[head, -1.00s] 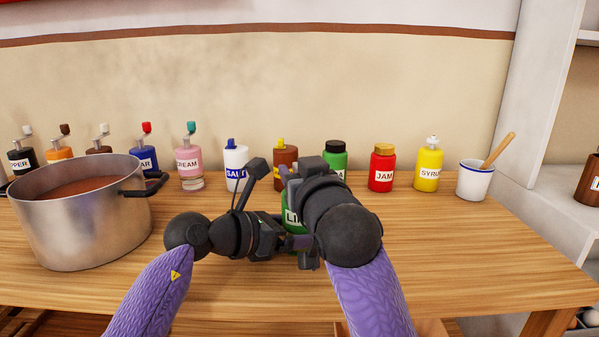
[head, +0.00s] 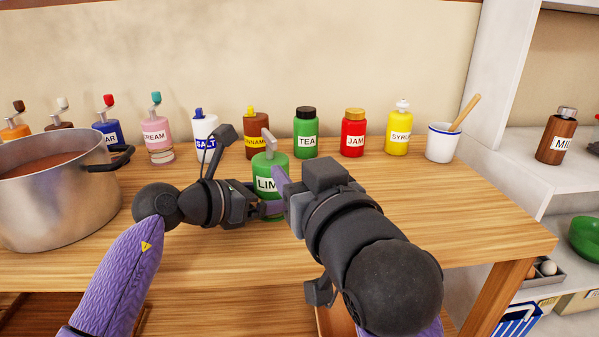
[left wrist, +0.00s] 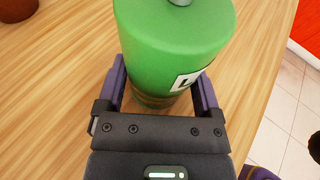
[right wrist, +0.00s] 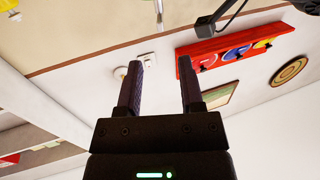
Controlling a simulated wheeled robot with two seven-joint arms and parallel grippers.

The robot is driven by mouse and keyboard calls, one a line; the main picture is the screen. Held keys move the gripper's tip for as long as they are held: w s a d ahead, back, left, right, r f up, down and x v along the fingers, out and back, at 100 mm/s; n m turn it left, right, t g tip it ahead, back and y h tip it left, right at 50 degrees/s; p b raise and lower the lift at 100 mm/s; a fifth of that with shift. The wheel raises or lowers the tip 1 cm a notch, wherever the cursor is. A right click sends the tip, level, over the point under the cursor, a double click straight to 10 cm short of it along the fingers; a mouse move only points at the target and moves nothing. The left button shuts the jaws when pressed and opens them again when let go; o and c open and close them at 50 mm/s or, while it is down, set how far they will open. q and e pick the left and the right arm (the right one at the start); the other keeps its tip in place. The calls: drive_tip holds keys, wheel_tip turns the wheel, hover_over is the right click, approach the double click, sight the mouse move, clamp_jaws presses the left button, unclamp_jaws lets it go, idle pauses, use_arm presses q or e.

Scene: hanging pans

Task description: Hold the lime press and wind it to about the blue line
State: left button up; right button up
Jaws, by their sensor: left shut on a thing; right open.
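The lime press (head: 267,170) is a green upright bottle with a grey crank on top and a white label. It stands on the wooden counter. My left gripper (head: 270,208) is shut on its lower body; the left wrist view shows a finger on each side of the green body (left wrist: 175,45). My right gripper (head: 284,188) is open and empty, close to the right of the press and overlapping its edge in the head view. The right wrist view shows its parted fingers (right wrist: 160,75) against the wall. I see no blue line on the press.
A row of bottles stands behind, including salt (head: 205,132), tea (head: 305,135), jam (head: 353,135) and syrup (head: 398,130). A white mug (head: 442,145) is at the right, a large pot (head: 60,190) at the left. The counter (head: 470,215) is clear on the right.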

sight(264, 129)
drive_tip(key=s+a+r+n+y, duration=0.1)
drive_tip(key=a+r+n+y, duration=0.2)
drive_tip(key=n, duration=1.5)
drive_tip(key=w+n+h, duration=0.1)
drive_tip(key=w+n, duration=0.3)
drive_tip(key=n, duration=0.2)
drive_tip(key=w+f+n+h, duration=0.1)
drive_tip(key=w+n, duration=0.3)
drive_tip(key=n, duration=0.2)
drive_tip(key=w+f+n+h, duration=0.1)
drive_tip(key=w+n, duration=0.4)
drive_tip(key=n, duration=0.1)
drive_tip(key=shift+a+f, duration=0.25)
drive_tip(key=shift+a, duration=0.05)
clamp_jaws()
